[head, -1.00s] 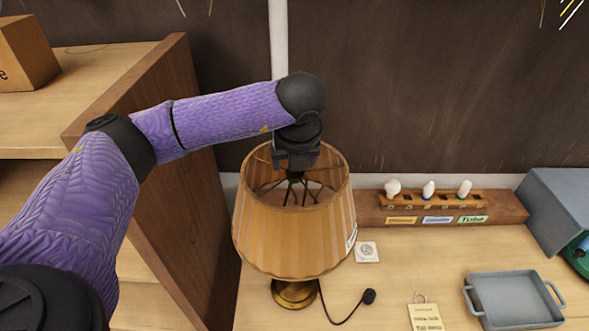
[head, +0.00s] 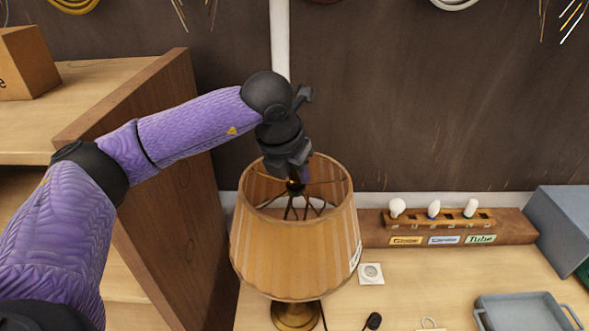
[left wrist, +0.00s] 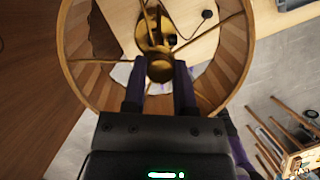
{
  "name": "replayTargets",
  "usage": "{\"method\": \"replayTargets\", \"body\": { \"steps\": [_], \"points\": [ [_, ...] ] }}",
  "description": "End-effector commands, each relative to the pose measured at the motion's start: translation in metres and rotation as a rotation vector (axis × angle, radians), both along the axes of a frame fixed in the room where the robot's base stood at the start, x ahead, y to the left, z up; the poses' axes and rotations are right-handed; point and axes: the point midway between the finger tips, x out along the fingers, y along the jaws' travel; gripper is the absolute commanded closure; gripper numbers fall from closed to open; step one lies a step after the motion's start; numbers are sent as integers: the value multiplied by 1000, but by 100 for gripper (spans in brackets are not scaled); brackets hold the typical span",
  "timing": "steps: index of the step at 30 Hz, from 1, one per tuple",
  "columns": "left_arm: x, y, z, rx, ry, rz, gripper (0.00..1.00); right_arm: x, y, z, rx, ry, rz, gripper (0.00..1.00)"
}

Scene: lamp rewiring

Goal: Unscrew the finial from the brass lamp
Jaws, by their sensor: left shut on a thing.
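The brass lamp stands on the bench with its round brass base (head: 297,315) under a pleated tan shade (head: 295,250). My left gripper (head: 296,184) points down into the shade's open top, at the centre of the wire spokes. In the left wrist view, the small round brass finial (left wrist: 160,69) sits between the two dark fingertips of the left gripper (left wrist: 160,75), which are shut on it. The shade ring (left wrist: 72,55) surrounds the fingers there. Whether the finial is still seated on its thread cannot be told. My right gripper is in neither view.
A wooden rack (head: 455,228) with several bulbs stands behind and to the right. A grey tray (head: 525,312) lies at front right, and a grey box (head: 562,225) stands at the far right. A tall wooden shelf side (head: 160,170) is close on the left.

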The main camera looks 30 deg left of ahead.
Motion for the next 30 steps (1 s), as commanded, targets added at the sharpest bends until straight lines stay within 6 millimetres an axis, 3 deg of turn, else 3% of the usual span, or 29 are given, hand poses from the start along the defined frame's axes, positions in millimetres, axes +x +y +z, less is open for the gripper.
{"method": "replayTargets", "body": {
  "steps": [5, 25, 30],
  "points": [
    [1, -1, -1, 1, -1, 228, 100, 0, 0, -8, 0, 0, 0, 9],
    [0, -1, 37, 0, 0, 220, 100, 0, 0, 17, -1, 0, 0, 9],
    [0, -1, 35, 0, 1, 219, 100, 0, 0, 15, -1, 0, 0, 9]
  ]
}}
